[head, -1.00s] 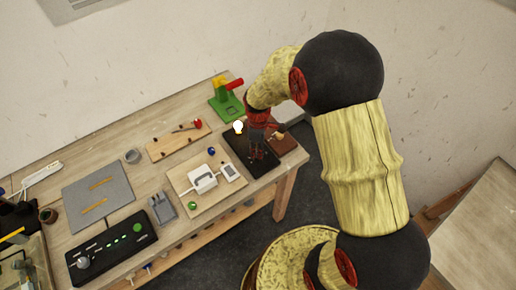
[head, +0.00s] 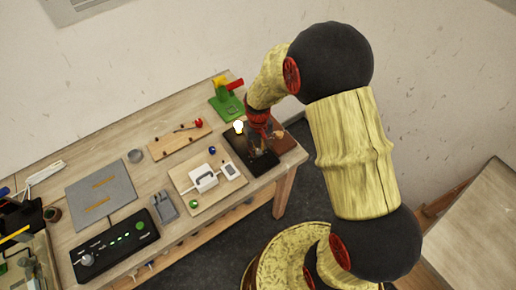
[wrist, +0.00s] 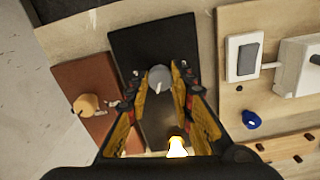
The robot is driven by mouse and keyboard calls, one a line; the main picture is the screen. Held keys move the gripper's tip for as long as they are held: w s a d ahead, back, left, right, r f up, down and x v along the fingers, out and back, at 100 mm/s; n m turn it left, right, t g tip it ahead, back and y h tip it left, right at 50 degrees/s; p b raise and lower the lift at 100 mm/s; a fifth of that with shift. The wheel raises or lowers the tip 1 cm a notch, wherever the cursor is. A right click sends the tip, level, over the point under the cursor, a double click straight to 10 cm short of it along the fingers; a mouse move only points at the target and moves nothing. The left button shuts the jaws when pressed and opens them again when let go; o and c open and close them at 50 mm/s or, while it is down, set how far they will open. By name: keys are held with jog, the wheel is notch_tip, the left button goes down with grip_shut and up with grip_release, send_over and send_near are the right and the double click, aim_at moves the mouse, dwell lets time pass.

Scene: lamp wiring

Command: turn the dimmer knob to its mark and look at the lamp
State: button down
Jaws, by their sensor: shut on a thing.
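The grey dimmer knob (wrist: 159,78) sits on a black board (wrist: 125,42) in the wrist view. It has a pale line on its top. My gripper (wrist: 160,90) points down over the board with its two yellow-padded fingers on either side of the knob, shut on it. The lamp bulb (wrist: 177,147) glows warm white on the same board, and it also shows lit in the head view (head: 238,126). In the head view the knob is hidden by my gripper (head: 262,155). I cannot make out the knob's mark.
A brown board with an orange knob (wrist: 88,105) lies beside the black board. On the other side is a wooden board with a switch (wrist: 244,57) and a white box (head: 204,178). A green stand (head: 226,103) is behind. Floor is open past the table's right edge.

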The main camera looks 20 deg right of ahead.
jog(key=m, duration=0.4)
jog(key=shift+m, duration=0.3)
jog(key=m+p, duration=0.1)
jog(key=m, duration=0.2)
jog(key=shift+m, duration=0.3)
jog(key=m, duration=0.3)
jog(key=shift+m, duration=2.1)
jog(key=shift+w, duration=0.1)
jog(key=c, duration=1.5)
grip_release()
jog(key=shift+c, duration=0.2)
